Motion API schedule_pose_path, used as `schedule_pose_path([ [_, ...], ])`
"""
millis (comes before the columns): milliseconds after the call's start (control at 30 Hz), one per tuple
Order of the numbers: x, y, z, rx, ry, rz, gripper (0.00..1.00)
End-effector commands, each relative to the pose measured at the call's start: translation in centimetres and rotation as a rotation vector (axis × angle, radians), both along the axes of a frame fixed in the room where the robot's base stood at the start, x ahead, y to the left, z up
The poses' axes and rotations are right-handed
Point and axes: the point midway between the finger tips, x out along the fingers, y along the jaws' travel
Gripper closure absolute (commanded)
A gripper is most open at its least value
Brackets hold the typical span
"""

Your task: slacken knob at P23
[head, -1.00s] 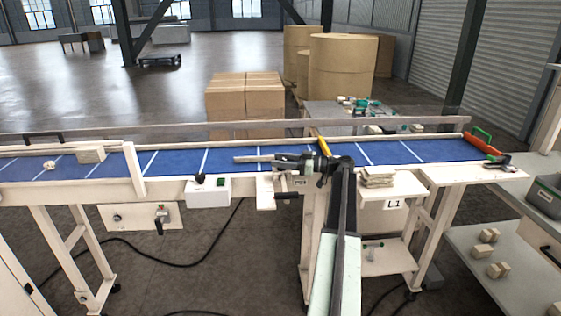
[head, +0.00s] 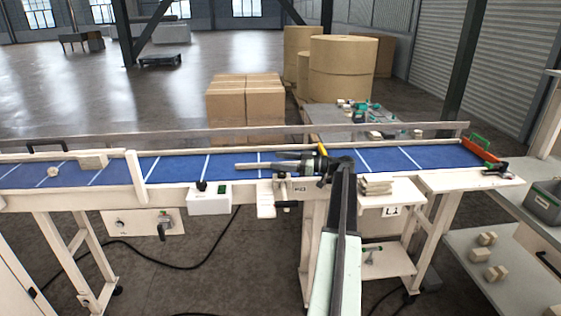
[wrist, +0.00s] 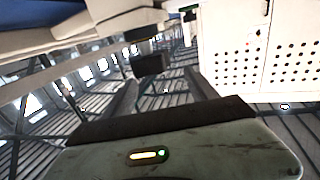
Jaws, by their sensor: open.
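The P23 label (head: 300,189) is on the white front rail of the conveyor, left of my arm. A small dark part (head: 282,177) sits just left of the label; I cannot tell whether it is the knob, as my gripper covers the area above it. My gripper (head: 278,162) is open and points left, just above the label at the belt's near edge. A grey rod (head: 250,165) lies in line with it to the left; contact is unclear. In the wrist view, a dark block (wrist: 150,65) hangs in front of the gripper body, unidentified.
A switch box (head: 209,202) and a handle panel (head: 145,222) are on the front. The wrist view shows a perforated white panel (wrist: 235,60).

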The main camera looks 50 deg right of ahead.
Motion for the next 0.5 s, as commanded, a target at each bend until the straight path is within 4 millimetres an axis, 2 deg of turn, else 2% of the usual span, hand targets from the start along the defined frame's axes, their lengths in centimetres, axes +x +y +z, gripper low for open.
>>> schedule_pose_path([
  [33, -1.8, 1.6, 0.0, -0.001, 0.001, -0.001, 0.33],
  [300, -7.7, 6.6, 0.7, 0.0, 0.0, -0.002, 0.33],
  [500, -10.8, 9.2, 1.0, 0.0, 0.0, 0.0, 0.33],
])
